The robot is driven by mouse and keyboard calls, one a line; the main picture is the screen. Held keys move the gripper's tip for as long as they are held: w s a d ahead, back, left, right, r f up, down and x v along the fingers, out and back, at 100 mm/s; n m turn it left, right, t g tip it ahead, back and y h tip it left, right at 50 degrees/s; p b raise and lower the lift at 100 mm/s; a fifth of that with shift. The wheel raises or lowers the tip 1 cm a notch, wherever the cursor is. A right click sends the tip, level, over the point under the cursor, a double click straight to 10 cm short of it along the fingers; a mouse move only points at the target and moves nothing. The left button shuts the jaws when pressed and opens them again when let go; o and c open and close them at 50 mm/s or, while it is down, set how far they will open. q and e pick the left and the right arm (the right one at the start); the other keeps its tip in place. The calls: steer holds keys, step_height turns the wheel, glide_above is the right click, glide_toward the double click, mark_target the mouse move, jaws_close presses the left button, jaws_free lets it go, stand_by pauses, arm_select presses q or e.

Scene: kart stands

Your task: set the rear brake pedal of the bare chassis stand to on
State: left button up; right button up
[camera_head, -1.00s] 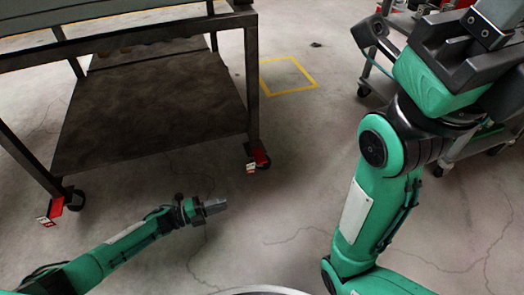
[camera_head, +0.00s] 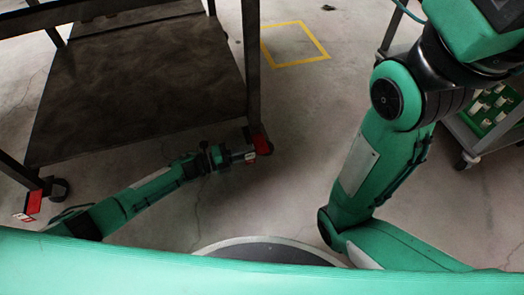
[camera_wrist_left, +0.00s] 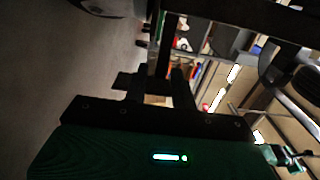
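A dark metal stand (camera_head: 140,85) with a wide lower shelf fills the left of the head view. Its casters carry red brake pedals: one pedal (camera_head: 33,203) at the lower left, another pedal (camera_head: 261,144) at the right leg. I cannot tell from the pictures which stand this is, or whether either pedal is on or off. My left gripper (camera_head: 243,157) is low over the floor, its tip at or just beside the right pedal; contact is unclear. In the dim wrist view, its dark fingers (camera_wrist_left: 155,84) show, but their opening is unclear. My right gripper is out of view.
A cart (camera_head: 485,130) with a green tray of pale parts stands at the right. A yellow floor square (camera_head: 295,44) lies beyond the stand's right leg. The floor between stand and cart is mostly clear.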

mark_target(262, 148)
arm_select(q)
steer(key=b+x, duration=0.2)
steer(key=x, duration=0.2)
steer(key=shift+w+d+f, duration=0.1)
steer(key=shift+d+f, duration=0.05)
steer(key=shift+d, duration=0.1)
steer(key=shift+x, duration=0.75)
steer(key=shift+c, duration=0.5)
jaws_close()
